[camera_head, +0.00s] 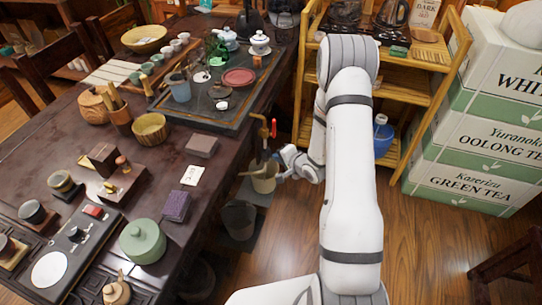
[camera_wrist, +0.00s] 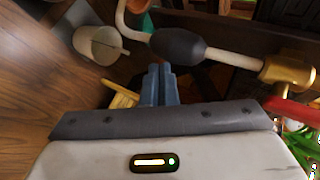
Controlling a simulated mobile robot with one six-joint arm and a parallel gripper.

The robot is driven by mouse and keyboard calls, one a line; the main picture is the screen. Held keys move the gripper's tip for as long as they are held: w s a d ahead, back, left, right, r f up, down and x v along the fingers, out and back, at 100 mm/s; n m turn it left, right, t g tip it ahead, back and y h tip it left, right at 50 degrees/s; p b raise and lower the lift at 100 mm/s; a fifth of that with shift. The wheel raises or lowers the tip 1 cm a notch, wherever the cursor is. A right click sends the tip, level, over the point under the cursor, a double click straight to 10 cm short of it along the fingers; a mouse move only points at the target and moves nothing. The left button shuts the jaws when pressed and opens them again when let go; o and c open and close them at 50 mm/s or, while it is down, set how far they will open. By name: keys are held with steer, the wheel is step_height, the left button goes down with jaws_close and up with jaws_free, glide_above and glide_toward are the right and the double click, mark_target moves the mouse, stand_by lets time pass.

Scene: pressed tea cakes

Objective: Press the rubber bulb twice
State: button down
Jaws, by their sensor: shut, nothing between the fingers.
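The rubber bulb (camera_wrist: 178,46) is a dark grey oval set in a pale tube, near the top middle of the wrist view. One side of the tube (camera_wrist: 230,58) runs to a brass fitting (camera_wrist: 285,72). My gripper (camera_wrist: 159,70) is shut and empty, with its blue-grey fingertips just below the bulb in the picture. I cannot tell whether the fingertips touch it. In the head view my gripper (camera_head: 281,164) is at the table's right edge, by a beige bucket; the bulb is too small there to make out clearly.
A beige bucket (camera_head: 264,178) hangs beside the table edge, with a grey bin (camera_head: 239,219) below. A red handle (camera_head: 273,128) rises at the edge. The table (camera_head: 170,240) holds tea ware. A wooden shelf (camera_head: 393,150) and stacked tea boxes (camera_head: 460,150) stand right.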

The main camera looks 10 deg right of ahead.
steer(key=shift+w+a, duration=0.25)
steer(key=shift+a, duration=0.2)
stand_by(0.4)
steer(key=shift+d, duration=0.1)
steer(key=shift+s+d, duration=0.55)
steer(key=shift+d, duration=0.35)
steer(key=d, duration=0.1)
steer(key=s+d, duration=0.1)
steer(key=d, duration=0.1)
steer(key=s+d+p, duration=0.1)
steer(key=shift+s+d, duration=0.15)
steer(key=shift+s, duration=0.1)
stand_by(2.5)
